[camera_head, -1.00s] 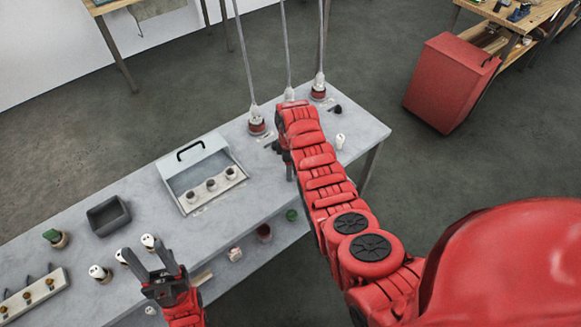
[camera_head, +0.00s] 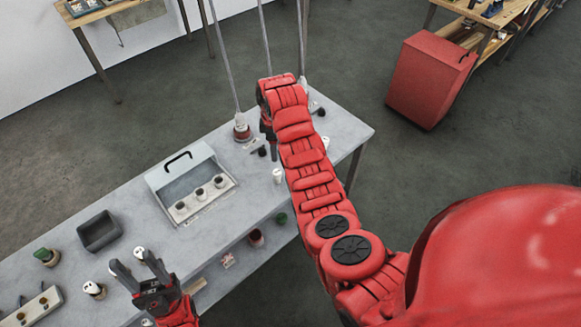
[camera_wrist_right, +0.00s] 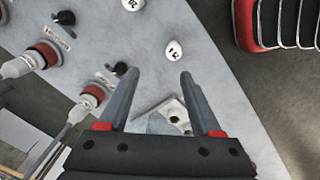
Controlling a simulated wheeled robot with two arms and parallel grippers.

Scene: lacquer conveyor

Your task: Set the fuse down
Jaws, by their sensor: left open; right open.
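White fuse-like cylinders with dark marks stand on the grey table. One stands at mid table (camera_head: 278,175), and another (camera_head: 325,142) shows partly beside my right arm. The right wrist view shows two white marked pieces, one beyond the fingertips (camera_wrist_right: 173,50) and one at the top edge (camera_wrist_right: 132,4). My right gripper (camera_wrist_right: 158,76) is open, with nothing held between its fingers; in the head view it is mostly hidden by my arm. My left gripper (camera_head: 133,262) is open at the front edge, near more white cylinders (camera_head: 94,289). Which one is the task's fuse I cannot tell.
A red cabinet (camera_head: 430,80) stands apart.

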